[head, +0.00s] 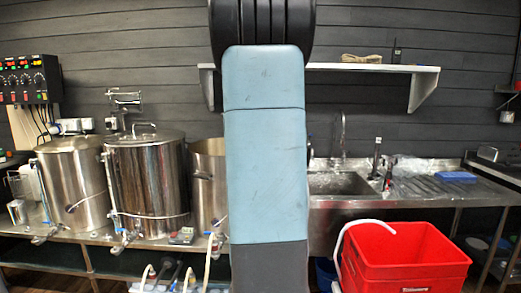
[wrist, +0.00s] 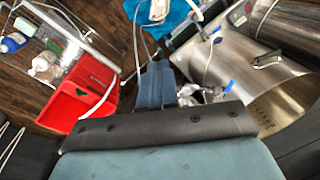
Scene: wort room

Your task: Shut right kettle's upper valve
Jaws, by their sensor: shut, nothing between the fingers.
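The right kettle (head: 205,182) stands at the right end of the row of three steel kettles in the head view. My upright blue-grey arm hides its right part. A small blue handle (head: 209,235) shows low in front of it; I cannot tell whether this is the upper valve or how it is turned. In the tilted wrist view, a steel vessel (wrist: 240,65) is at the right, with a blue handle (wrist: 229,87) near its lower edge. I cannot tell which kettle this is.
The middle kettle (head: 146,180) and left kettle (head: 73,185) stand on the same steel bench. A red bin (head: 405,262) stands in front of the sink (head: 340,184); it also shows in the wrist view (wrist: 72,98). A wall shelf (head: 380,68) is above. Hoses rise at the lower front.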

